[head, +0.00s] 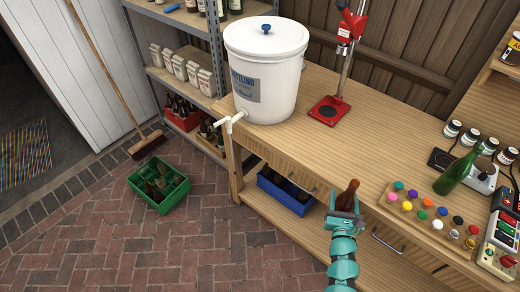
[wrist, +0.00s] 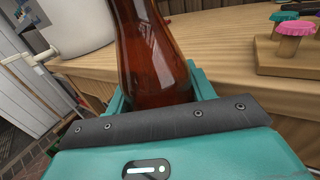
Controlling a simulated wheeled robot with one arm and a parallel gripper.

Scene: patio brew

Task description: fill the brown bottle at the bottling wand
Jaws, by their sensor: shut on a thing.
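The brown bottle (head: 348,194) is held upright or nearly so in my gripper (head: 346,216), in front of the bench's front edge. In the wrist view the brown bottle (wrist: 155,55) stands between my jaws (wrist: 160,95), which are shut on it. The white bottling bucket (head: 265,80) with a blue-knobbed lid stands on the bench's left end. Its white tap and bottling wand (head: 232,123) stick out at the bucket's lower left, past the bench edge. My gripper is to the right of the wand and well apart from it. The tap also shows in the wrist view (wrist: 40,58).
A red bench capper (head: 328,110) stands on the wooden bench (head: 385,125). A board with coloured caps (head: 432,215) and a green bottle (head: 458,172) are at right. A green crate (head: 158,185) is on the brick floor. A blue crate (head: 285,190) sits on the lower shelf.

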